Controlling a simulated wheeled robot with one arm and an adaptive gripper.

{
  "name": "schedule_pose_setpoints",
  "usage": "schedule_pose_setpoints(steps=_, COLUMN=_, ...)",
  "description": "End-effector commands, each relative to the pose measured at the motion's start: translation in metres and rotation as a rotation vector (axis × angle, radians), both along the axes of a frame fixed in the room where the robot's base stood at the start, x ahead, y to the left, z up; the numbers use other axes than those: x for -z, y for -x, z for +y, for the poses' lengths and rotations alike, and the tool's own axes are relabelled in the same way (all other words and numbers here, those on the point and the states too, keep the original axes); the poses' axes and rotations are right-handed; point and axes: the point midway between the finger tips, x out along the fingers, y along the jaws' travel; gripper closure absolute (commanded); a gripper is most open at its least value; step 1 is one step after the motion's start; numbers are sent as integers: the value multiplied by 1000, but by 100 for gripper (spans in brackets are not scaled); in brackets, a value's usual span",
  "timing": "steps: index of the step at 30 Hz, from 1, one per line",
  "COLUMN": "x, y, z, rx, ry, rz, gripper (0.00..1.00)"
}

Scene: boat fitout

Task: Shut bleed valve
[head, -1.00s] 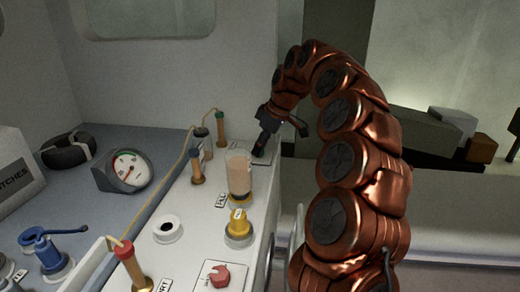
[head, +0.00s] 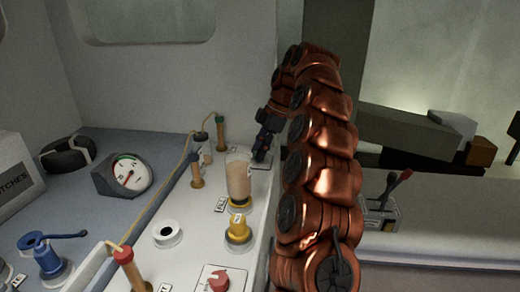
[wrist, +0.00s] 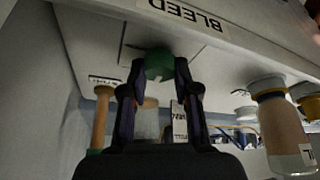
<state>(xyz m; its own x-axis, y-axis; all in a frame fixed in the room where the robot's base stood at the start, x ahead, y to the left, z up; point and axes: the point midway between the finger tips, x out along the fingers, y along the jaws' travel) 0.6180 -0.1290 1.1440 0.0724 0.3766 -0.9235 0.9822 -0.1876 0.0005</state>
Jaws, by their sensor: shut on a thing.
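The bleed valve shows in the wrist view as a green knob (wrist: 158,64) beside a label reading BLEED (wrist: 192,16). My gripper (wrist: 157,80) is shut on this knob, with one finger on each side of it. In the head view my gripper (head: 260,155) reaches down to the far right corner of the white panel (head: 195,215). The knob itself is hidden there behind the fingers. The knob's exact turn angle cannot be told.
A clear cylinder with tan contents (head: 238,180) stands just in front of my gripper. A yellow knob (head: 238,228), red knob (head: 218,281) and round gauge (head: 131,174) are nearer or farther left.

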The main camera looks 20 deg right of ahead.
Motion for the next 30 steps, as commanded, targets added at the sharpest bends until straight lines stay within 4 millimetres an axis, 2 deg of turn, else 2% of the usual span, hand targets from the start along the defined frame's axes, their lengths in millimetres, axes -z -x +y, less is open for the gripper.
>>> schedule_pose_setpoints(steps=11, x=1, y=0, z=0, rx=-6, ry=0, rz=3, gripper=100)
schedule_pose_setpoints(steps=12, x=1, y=0, z=0, rx=-6, ry=0, rz=3, gripper=69)
schedule_pose_setpoints(steps=19, x=1, y=0, z=0, rx=-4, ry=1, rz=2, gripper=45)
schedule_pose_setpoints(steps=30, x=0, y=0, z=0, rx=4, ry=0, rz=1, gripper=44)
